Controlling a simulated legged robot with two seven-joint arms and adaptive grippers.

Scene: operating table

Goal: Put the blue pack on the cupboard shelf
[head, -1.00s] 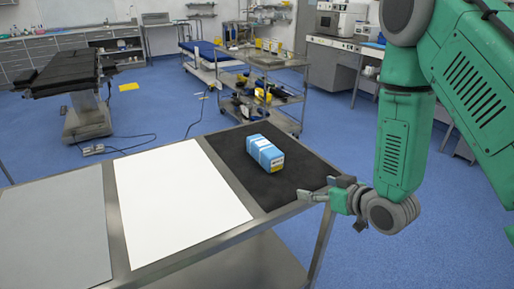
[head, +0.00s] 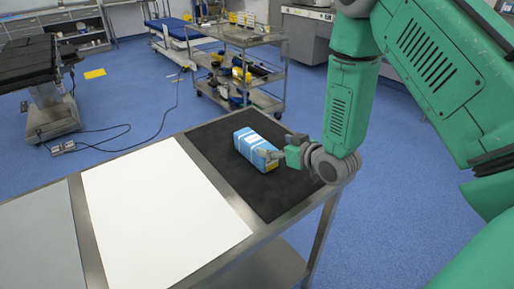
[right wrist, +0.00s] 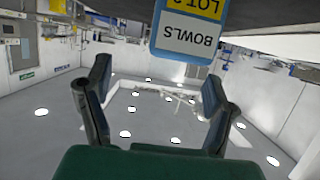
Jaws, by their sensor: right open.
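The blue pack (head: 255,149) is a box with pale bands and a yellow patch. It lies on the black mat (head: 225,145) at the right end of the steel table. In the right wrist view the pack's labelled end (right wrist: 187,35) shows upside down, reading "BOWLS". My right gripper (head: 281,154) is at the pack's near right end, open, its fingers overlapping the pack in the head view. In the right wrist view the open fingers (right wrist: 157,92) have nothing between them but background; contact with the pack cannot be told. My left gripper is out of view.
A white sheet (head: 155,212) and a grey sheet (head: 40,245) lie flat and bare on the table. Beyond it stand a loaded steel trolley (head: 283,68) and a black operating table (head: 28,68). An open shelf unit (head: 84,28) stands at the back left. Blue floor is clear at right.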

